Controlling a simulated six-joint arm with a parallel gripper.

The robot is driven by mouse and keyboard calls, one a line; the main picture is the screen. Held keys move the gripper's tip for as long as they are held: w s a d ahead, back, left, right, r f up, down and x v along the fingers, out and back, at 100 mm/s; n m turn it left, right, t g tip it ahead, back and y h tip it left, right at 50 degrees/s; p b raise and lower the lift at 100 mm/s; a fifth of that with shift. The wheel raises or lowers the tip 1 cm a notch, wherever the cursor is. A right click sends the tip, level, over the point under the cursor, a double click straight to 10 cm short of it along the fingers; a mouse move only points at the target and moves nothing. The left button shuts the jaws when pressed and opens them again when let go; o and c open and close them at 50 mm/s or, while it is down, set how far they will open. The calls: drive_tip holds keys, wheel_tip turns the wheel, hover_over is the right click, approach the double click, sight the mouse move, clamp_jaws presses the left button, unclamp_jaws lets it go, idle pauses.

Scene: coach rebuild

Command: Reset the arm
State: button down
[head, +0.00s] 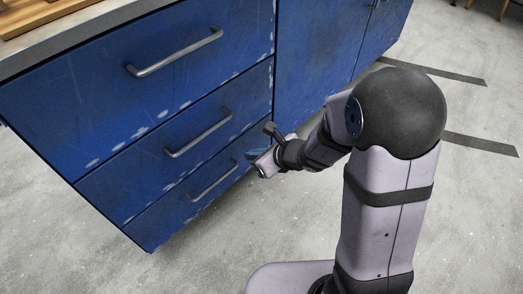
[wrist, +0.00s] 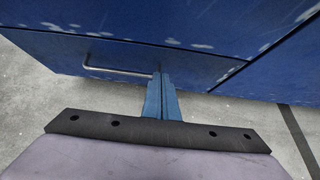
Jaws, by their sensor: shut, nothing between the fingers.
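My gripper (head: 253,154) is in front of the blue cabinet's lower drawers in the head view, to the right of the bottom drawer's handle. In the wrist view its blue fingers (wrist: 161,97) are together, with nothing between them. The fingers point toward the bottom drawer front (wrist: 120,58), and its bar handle (wrist: 118,73) shows to the left of the fingertips. I cannot tell whether the fingertips touch the drawer front.
The blue cabinet has three closed drawers with bar handles: top (head: 174,53), middle (head: 198,139) and bottom (head: 214,181). A grey worktop (head: 95,27) with a wooden board (head: 40,15) is above. Open concrete floor (head: 215,235) lies in front, with dark strips (head: 480,143) at right.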

drive_tip(key=shift+p+v, duration=0.7)
drive_tip(key=shift+v, duration=1.55)
drive_tip(key=shift+f, duration=0.1)
